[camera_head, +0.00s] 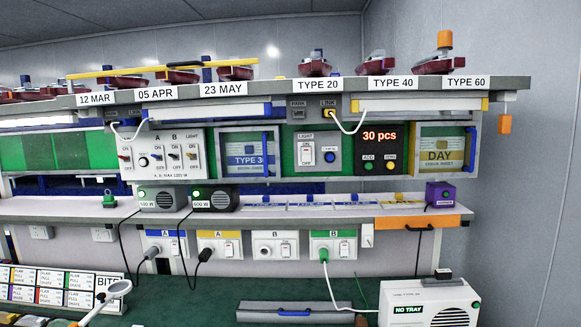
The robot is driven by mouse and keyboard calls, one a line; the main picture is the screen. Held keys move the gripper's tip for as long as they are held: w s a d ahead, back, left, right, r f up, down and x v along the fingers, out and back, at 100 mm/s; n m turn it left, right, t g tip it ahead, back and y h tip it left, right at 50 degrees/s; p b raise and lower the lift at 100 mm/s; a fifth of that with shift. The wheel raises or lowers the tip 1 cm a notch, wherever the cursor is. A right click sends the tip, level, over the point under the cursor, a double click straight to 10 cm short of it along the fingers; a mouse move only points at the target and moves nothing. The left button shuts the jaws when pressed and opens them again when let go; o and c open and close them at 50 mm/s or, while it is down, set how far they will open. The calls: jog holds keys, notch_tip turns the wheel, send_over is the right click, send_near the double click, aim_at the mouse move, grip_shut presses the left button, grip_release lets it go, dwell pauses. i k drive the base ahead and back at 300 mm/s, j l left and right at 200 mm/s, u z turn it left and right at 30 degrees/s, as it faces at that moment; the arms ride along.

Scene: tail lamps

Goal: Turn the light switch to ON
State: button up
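A white light switch (307,154) is set in a green panel at the middle of the bench's upper row, under a "LIGHT" label. ON is marked above and OFF below; its lever position is too small to tell. A second switch marked LIGHT (193,158) sits at the right end of the white panel at left, beside switches A and B. My gripper is not in view, and nothing is seen touching either switch.
A blue button (329,156) is right of the middle switch, and a red "30 pcs" display (380,136) beyond it. A white cable (346,127) hangs above. Below are a shelf (290,211), plugged sockets and a white "NO TRAY" machine (430,304). The green worktop (215,295) is partly clear.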

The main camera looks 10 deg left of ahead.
aim_at(306, 151)
jog(key=i+l+u, duration=0.2)
jog(key=i, duration=0.15)
jog(key=i+j, duration=0.1)
jog(key=i, duration=2.05)
